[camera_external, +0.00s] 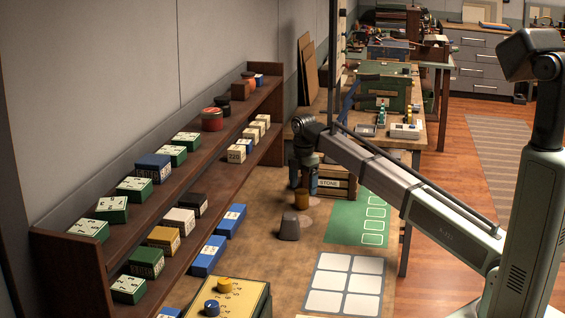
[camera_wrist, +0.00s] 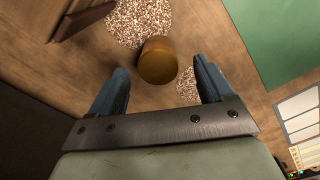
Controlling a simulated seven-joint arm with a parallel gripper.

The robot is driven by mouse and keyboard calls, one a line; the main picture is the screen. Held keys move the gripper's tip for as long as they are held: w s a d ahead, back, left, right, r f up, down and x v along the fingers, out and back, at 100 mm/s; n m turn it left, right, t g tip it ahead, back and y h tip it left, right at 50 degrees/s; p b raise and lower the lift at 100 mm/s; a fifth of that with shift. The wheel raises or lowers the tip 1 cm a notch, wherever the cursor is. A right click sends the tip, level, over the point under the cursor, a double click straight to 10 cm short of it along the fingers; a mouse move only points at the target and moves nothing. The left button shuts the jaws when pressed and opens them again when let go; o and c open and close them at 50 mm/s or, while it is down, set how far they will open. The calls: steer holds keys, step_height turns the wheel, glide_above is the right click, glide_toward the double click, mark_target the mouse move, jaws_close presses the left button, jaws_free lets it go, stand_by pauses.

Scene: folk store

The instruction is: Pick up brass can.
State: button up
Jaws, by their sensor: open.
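The brass can (camera_external: 301,199) is a small golden-brown cylinder on the wooden surface, in front of a crate. In the wrist view the brass can (camera_wrist: 158,60) stands just ahead of the gap between my fingers, close to the middle. My gripper (camera_wrist: 163,82) is open and empty, with one blue-grey finger on each side of the can's near end. I cannot tell from this view how far above the surface the fingers are. In the external view my gripper (camera_external: 307,182) points down beside the can, its tips partly hard to make out.
A green mat (camera_external: 347,222) and a white grid card (camera_external: 344,284) lie to the right. A shelf with boxes (camera_external: 72,244) runs along the left wall.

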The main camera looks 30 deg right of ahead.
mark_target(302, 191)
steer(key=shift+w+a+f, duration=0.1)
steer(key=shift+f, duration=1.2)
steer(key=shift+a+f, duration=0.1)
steer(key=shift+f, duration=1.2)
steer(key=c, duration=1.2)
